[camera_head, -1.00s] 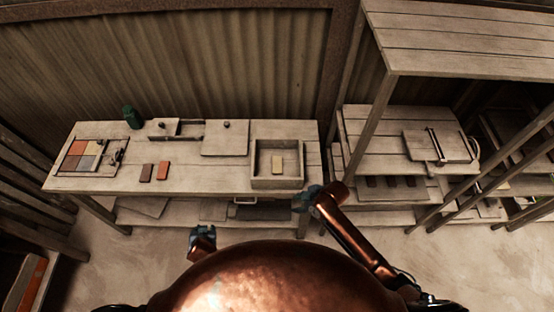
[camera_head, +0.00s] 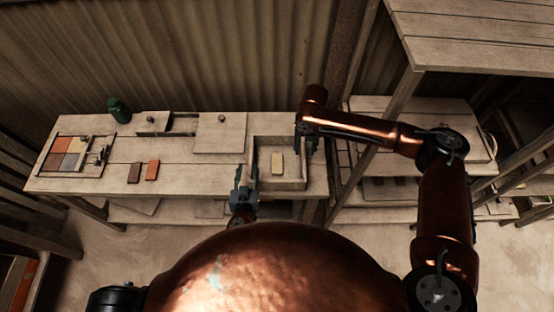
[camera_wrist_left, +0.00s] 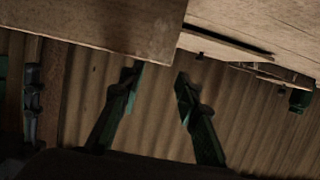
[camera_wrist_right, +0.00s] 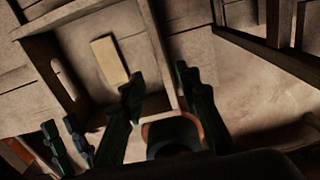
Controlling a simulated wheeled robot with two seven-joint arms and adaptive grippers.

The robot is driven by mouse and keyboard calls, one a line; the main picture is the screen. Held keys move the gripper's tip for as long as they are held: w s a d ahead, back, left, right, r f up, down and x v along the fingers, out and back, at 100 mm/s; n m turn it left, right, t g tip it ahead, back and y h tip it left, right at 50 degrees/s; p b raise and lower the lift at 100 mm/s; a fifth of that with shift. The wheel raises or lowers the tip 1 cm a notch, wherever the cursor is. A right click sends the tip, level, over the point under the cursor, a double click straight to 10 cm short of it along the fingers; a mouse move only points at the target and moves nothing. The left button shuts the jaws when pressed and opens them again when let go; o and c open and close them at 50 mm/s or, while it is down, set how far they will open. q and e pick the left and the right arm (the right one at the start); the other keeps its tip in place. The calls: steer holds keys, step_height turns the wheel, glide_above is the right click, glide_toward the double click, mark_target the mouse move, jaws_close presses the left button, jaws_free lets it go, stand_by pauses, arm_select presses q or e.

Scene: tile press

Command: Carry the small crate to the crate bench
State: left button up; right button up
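The small crate (camera_head: 282,184) is an open wooden box at the right end of the long bench (camera_head: 215,178), with a cream tile (camera_head: 278,162) inside. It also shows in the right wrist view (camera_wrist_right: 155,45). My left gripper (camera_head: 246,180) is open at the crate's left side; its spread fingers (camera_wrist_left: 158,78) show empty in the left wrist view. My right gripper (camera_head: 307,143) is open, pointing down at the crate's right wall. In the right wrist view its fingers (camera_wrist_right: 158,85) appear on either side of that wall; contact cannot be told. I cannot tell which surface is the crate bench.
A tile tray (camera_head: 65,155), a green bottle (camera_head: 118,109), a brown tile (camera_head: 134,173), an orange tile (camera_head: 153,170) and a lidded box (camera_head: 220,133) are on the bench. A slatted shelf unit (camera_head: 385,105) stands right, beneath a high plank top (camera_head: 470,30).

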mark_target(250, 159)
arm_select(q)
steer(key=shift+d+f, duration=0.25)
steer(key=shift+d, duration=0.1)
arm_select(e)
steer(key=shift+w+d+r, duration=0.1)
steer(key=shift+w+d, duration=0.15)
arm_select(q)
steer(key=shift+w, duration=0.1)
arm_select(e)
steer(key=shift+w+r, duration=0.1)
steer(key=shift+w, duration=0.1)
steer(key=shift+a, duration=0.1)
